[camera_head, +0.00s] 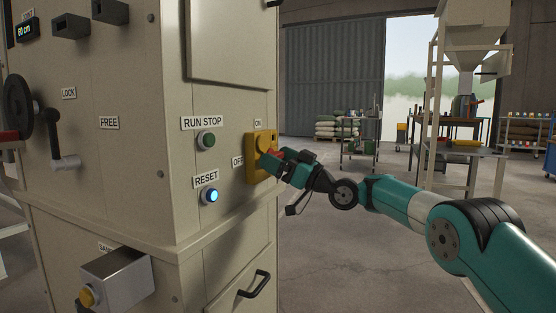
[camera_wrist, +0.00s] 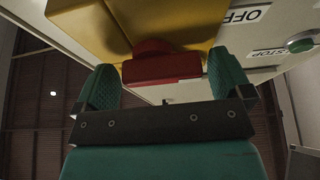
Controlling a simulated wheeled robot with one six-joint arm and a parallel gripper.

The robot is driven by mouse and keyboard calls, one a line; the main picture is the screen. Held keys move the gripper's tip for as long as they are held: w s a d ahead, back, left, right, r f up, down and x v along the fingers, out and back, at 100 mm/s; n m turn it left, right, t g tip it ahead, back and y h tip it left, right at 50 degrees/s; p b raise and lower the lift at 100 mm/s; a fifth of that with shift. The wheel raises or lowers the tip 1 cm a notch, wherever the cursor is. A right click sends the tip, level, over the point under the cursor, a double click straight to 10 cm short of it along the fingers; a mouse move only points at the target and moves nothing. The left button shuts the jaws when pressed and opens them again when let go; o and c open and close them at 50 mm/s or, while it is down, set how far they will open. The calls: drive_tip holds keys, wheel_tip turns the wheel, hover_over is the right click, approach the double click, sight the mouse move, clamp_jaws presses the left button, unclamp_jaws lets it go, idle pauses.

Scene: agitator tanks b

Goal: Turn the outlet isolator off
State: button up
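The outlet isolator is a yellow box (camera_head: 251,158) with a red handle on the side of the pale cabinet, between an ON label (camera_head: 258,123) above and an OFF label (camera_head: 238,161) at lower left. My gripper (camera_head: 272,157) is at the handle and partly hides it in the head view. In the wrist view the red handle (camera_wrist: 162,68) lies between the two green fingers of my gripper (camera_wrist: 163,80). The fingers stand wide apart, close to the handle's sides, with a thin gap on the right. Firm contact does not show. The handle's exact angle is hard to tell.
A green RUN STOP button (camera_head: 206,140) and a lit blue RESET button (camera_head: 210,196) sit left of the isolator. A metal box with a yellow knob (camera_head: 88,297) juts out at lower left. A workbench (camera_head: 447,130) stands farther back.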

drive_tip(key=b+v, duration=1.3)
drive_tip(key=v, duration=0.4)
drive_tip(key=shift+f, duration=0.2)
drive_tip(key=shift+d, duration=0.1)
